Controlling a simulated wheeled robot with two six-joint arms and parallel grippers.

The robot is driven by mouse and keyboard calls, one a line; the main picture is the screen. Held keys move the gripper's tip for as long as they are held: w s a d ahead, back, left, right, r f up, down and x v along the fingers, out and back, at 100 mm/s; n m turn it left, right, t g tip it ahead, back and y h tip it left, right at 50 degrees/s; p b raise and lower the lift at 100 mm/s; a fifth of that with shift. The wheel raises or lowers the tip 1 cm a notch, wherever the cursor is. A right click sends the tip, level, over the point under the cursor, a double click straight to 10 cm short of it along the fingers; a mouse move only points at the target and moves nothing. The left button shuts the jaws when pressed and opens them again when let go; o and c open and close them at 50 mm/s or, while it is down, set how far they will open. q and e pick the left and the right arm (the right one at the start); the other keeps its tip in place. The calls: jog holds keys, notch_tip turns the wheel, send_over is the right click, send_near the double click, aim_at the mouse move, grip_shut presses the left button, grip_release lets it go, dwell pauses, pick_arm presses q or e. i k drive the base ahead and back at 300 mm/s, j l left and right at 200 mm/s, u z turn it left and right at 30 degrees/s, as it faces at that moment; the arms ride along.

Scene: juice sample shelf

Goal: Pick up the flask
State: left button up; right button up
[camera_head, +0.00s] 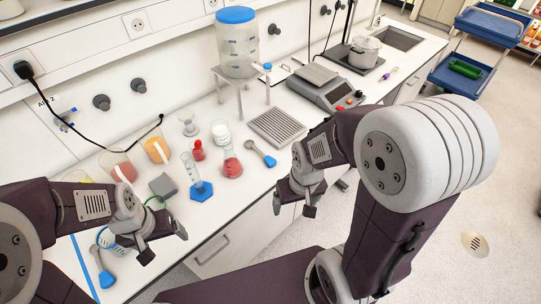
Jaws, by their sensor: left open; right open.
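The flask (232,167) is a clear conical vessel with red liquid, standing upright on the white bench just right of the blue-based measuring cylinder (201,189). My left gripper (163,246) is open and empty near the bench's front edge, to the left of and nearer than the flask. My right gripper (293,209) is open and empty, beyond the bench's front edge, to the right of and nearer than the flask. Neither gripper touches the flask, and the flask is largely unobstructed in view.
A red bottle (198,151) and a white-filled vessel (221,134) stand behind the flask. A blue-ended tool (263,154) lies to its right. A drain grid (276,128) and a scale (326,90) are farther right.

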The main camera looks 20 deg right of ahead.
aim_at(232, 167)
jog(key=z, duration=0.15)
jog(key=k+j+z, duration=0.5)
jog(key=k+z, duration=0.25)
jog(key=i, duration=0.05)
